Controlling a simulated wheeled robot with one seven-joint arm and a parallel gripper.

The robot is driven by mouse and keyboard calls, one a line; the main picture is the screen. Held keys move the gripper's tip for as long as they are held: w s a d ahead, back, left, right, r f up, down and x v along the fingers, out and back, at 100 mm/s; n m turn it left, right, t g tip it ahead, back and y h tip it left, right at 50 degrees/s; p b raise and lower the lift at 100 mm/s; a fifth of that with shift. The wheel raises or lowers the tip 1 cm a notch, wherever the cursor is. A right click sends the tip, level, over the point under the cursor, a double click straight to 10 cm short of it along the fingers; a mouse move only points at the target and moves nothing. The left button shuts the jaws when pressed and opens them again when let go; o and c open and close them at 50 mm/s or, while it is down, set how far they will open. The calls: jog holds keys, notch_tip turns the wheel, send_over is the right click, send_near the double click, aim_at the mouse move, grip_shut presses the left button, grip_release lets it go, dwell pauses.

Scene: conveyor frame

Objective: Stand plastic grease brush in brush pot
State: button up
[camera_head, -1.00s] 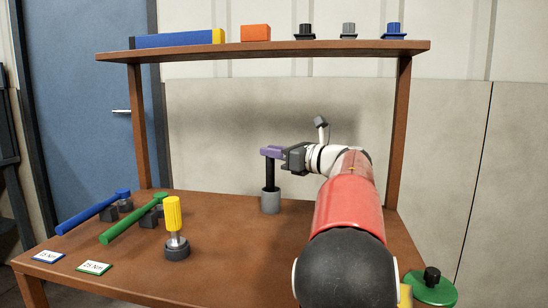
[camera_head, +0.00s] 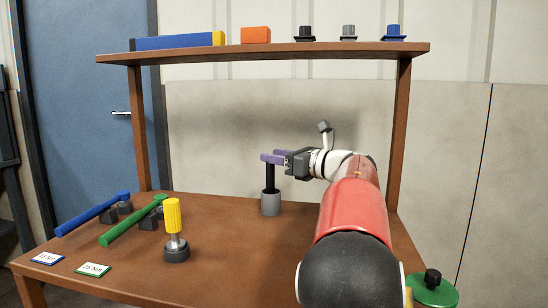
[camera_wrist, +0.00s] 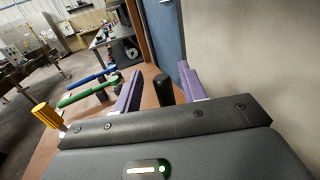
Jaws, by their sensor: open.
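The black grease brush (camera_head: 270,178) stands upright in the grey brush pot (camera_head: 271,204) on the table, its lower end hidden inside the pot. My gripper (camera_head: 272,156) with purple fingers is at the top of the brush, reaching in from the right. In the wrist view my gripper (camera_wrist: 160,68) is open, and the black brush top (camera_wrist: 163,88) shows between the fingers with a gap on each side. The pot is not visible in the wrist view.
A yellow-handled tool (camera_head: 174,215) stands in a dark holder at front left. A blue tool (camera_head: 92,213) and a green tool (camera_head: 132,221) lie on dark rests at left. A shelf (camera_head: 262,50) spans above my arm. Table around the pot is clear.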

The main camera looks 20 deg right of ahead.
jog(key=b+v, duration=0.1)
jog(key=v, duration=1)
jog(key=shift+b, duration=0.4)
